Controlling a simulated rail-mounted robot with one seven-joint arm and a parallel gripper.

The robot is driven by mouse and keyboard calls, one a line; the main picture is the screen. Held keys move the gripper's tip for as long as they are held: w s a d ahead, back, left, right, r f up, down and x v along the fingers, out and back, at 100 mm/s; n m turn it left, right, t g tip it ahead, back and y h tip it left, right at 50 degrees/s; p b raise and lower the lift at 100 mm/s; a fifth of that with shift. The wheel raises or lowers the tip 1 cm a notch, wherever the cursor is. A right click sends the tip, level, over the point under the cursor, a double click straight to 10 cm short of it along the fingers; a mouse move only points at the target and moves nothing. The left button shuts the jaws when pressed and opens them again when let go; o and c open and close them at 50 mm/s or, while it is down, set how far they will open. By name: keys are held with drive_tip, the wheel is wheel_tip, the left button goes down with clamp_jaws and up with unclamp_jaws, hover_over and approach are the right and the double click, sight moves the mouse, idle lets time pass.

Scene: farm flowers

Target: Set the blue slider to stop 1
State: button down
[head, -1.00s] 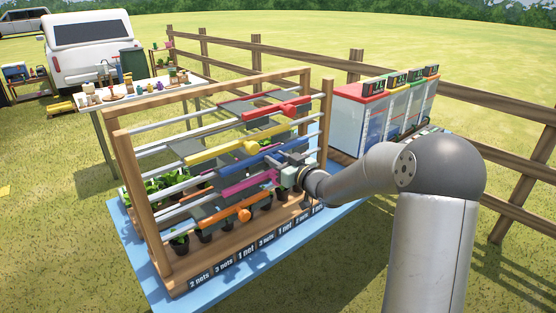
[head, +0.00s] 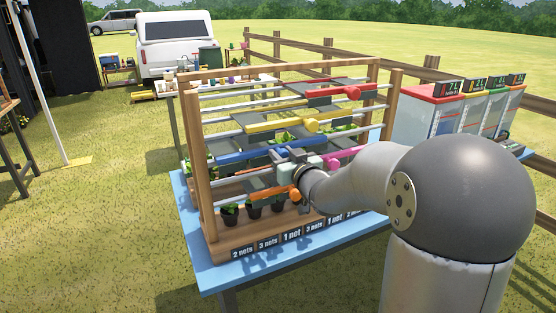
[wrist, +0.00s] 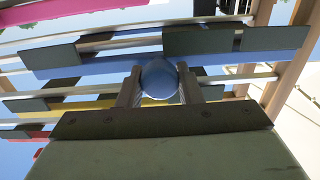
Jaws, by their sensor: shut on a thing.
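The blue slider (head: 228,158) is a long blue bar on a middle rail of the wooden rack (head: 212,210). Its round blue knob (wrist: 158,78) sits between the two fingers of my gripper (wrist: 159,90) in the wrist view. My gripper (head: 288,157) is shut on this knob, near the middle of the rack's width in the head view. It hides the knob and part of the bar there. I cannot make out stop marks on the rail.
Yellow (head: 270,125), red (head: 330,92), pink (head: 345,155) and orange (head: 276,194) sliders sit on neighbouring rails. Potted plants (head: 231,212) stand below, behind net-count labels (head: 292,237).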

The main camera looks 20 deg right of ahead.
drive_tip(key=shift+a, duration=0.25)
drive_tip(key=c, duration=1)
unclamp_jaws()
drive_tip(key=shift+a, duration=0.1)
drive_tip(key=shift+c, duration=0.2)
drive_tip(key=shift+s, duration=0.1)
drive_tip(key=shift+s+d, duration=0.2)
drive_tip(key=shift+s, duration=0.05)
drive_tip(key=s+d, duration=0.3)
drive_tip(key=s, duration=1.3)
drive_tip(key=shift+s, duration=0.25)
